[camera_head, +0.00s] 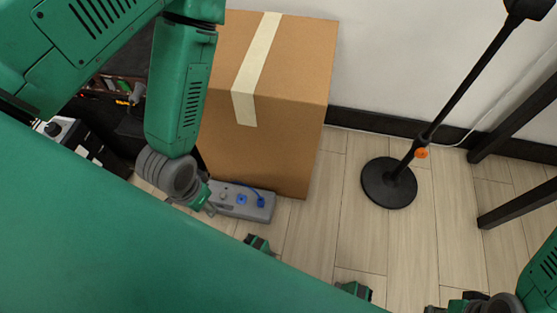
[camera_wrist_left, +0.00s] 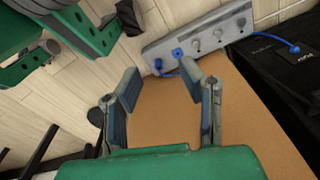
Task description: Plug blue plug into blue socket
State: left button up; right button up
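A grey power strip (camera_head: 228,209) lies on the floor against the cardboard box; it also shows in the left wrist view (camera_wrist_left: 212,32). A blue socket (camera_head: 241,199) is on its top face, also in the left wrist view (camera_wrist_left: 177,53). A blue plug (camera_head: 261,202) with a blue cable is at one end of the strip, also in the left wrist view (camera_wrist_left: 158,64); whether it is seated cannot be told. My left gripper (camera_wrist_left: 163,85) is open and empty, pointing toward the strip. My right gripper (camera_head: 460,304) is at the bottom edge, partly cut off.
The cardboard box (camera_head: 287,85) stands behind the strip. A black stand (camera_head: 389,186) with a round base is to the right. In the left wrist view, a blue cable (camera_wrist_left: 278,42) runs to a black box (camera_wrist_left: 290,85). Bare wooden floor lies between strip and stand.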

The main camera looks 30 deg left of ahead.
pick_arm(q)
jog(key=shift+a+f, duration=0.1)
pick_arm(e)
jog(key=shift+a, duration=0.15)
pick_arm(q)
jog(key=shift+o, duration=1.3)
pick_arm(e)
jog(key=shift+o, duration=0.7)
jog(key=shift+r, duration=0.1)
pick_arm(q)
jog(key=n+p, duration=0.9)
jog(key=n, duration=1.2)
send_over(260, 200)
notch_tip(260, 200, down, 16)
jog(key=shift+f+g, duration=0.2)
jog(key=shift+g, duration=0.1)
pick_arm(e)
notch_tip(260, 200, up, 9)
pick_arm(q)
jog(key=shift+f, duration=0.1)
pick_arm(e)
jog(key=shift+f, duration=0.25)
pick_arm(q)
notch_tip(260, 200, down, 8)
jog(key=b, duration=0.4)
jog(key=shift+f+b, duration=0.2)
jog(key=shift+b, duration=0.15)
pick_arm(e)
notch_tip(260, 200, down, 4)
jog(key=shift+f, duration=0.15)
